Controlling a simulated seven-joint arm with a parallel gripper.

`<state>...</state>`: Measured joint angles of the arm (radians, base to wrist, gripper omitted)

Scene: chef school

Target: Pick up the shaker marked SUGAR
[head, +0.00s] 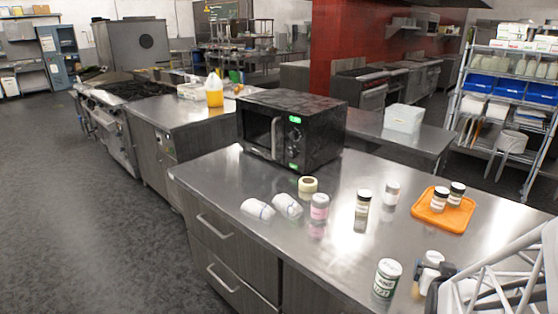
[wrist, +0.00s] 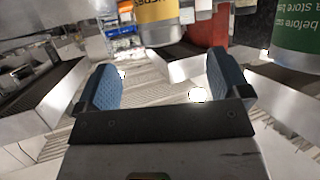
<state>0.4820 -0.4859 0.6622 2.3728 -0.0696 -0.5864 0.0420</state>
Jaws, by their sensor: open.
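Several small shakers stand on the steel counter (head: 240,180); I cannot make out the word SUGAR on any. A yellow-labelled container (wrist: 157,22) is beyond the fingers; a green-labelled container (wrist: 296,30) is at right, cut off.
An orange tray (head: 427,219) holds two dark-lidded shakers (head: 448,196). A black microwave (head: 290,130) stands at the back. The counter's left front is bare.

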